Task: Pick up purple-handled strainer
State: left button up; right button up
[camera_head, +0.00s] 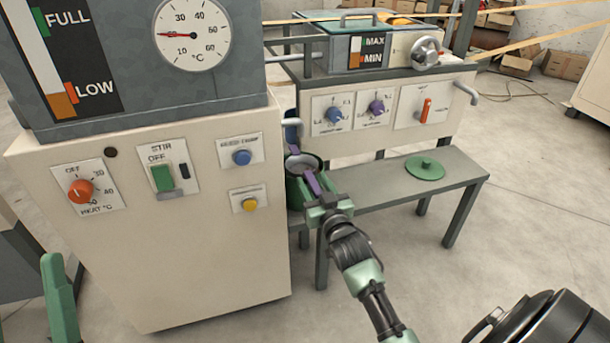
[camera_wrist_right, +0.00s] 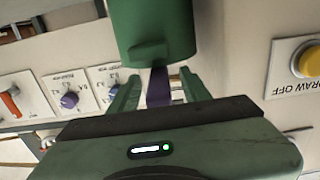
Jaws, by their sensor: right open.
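The strainer (camera_head: 301,164) has a round grey bowl and a purple handle. It sits at the mouth of a green pot (camera_head: 294,194) on the bench, beside the large cabinet. Its handle slants down toward my right gripper (camera_head: 320,196). In the right wrist view, the purple handle (camera_wrist_right: 158,88) shows between the two green fingers of the open right gripper (camera_wrist_right: 160,86), with gaps at its sides. The green pot (camera_wrist_right: 155,35) is just beyond them. The lower part of the handle is hidden behind the gripper body.
The cabinet (camera_head: 150,230) with knobs and switches stands close on the left. The grey bench (camera_head: 385,190) runs right and carries a green lid (camera_head: 425,168). A second control panel (camera_head: 390,112) rises behind it.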

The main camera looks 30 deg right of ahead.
grip_shut()
jog(key=shift+r, duration=0.1)
